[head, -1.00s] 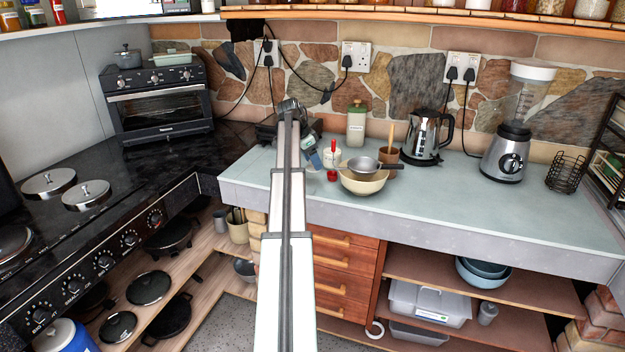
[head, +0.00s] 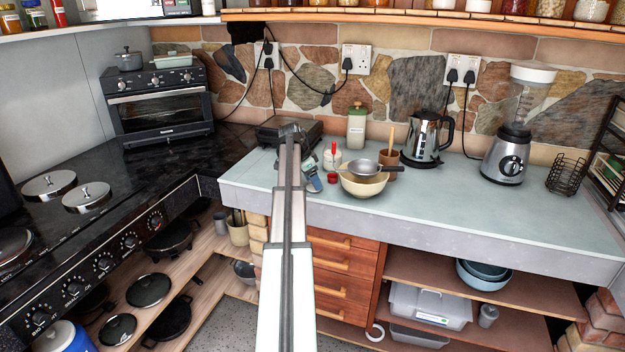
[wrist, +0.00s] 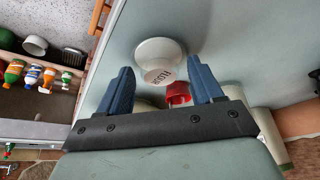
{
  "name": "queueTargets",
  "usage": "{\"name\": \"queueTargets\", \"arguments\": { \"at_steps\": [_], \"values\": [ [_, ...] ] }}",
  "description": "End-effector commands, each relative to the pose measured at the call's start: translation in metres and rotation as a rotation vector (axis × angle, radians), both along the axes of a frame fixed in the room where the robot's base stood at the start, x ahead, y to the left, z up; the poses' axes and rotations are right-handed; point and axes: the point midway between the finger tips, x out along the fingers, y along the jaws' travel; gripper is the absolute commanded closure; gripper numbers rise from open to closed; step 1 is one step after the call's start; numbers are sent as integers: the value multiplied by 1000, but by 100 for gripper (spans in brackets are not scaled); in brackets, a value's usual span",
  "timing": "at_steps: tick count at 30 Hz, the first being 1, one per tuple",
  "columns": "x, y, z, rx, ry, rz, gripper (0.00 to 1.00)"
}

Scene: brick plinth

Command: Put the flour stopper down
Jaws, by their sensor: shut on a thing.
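In the head view my gripper (head: 314,182) points down over the left part of the counter (head: 480,205), left of the cream bowl (head: 362,188). The stopper is not clear there. I cannot tell whether it touches the counter.
A small red object (head: 333,179) is close to the right of my gripper. A white pot (head: 331,160) stands behind it. The cream bowl holds a grey pan (head: 363,168). A green-lidded jar (head: 356,130) and a kettle (head: 425,140) stand farther back. The right front counter is clear.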

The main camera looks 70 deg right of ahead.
Motion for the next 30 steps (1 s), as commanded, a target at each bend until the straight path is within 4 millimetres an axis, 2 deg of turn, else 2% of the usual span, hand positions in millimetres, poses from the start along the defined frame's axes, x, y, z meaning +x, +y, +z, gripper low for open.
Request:
{"name": "queueTargets", "arguments": {
  "at_steps": [1, 9, 20, 23, 30],
  "values": [
    [0, 0, -1, 0, 0, 0, 33],
    [0, 0, -1, 0, 0, 0, 9],
    [1, 1, 6, 0, 0, 0, 9],
    [5, 4, 17, -1, 0, 0, 9],
    [17, 16, 59, -2, -1, 1, 9]
  ]
}}
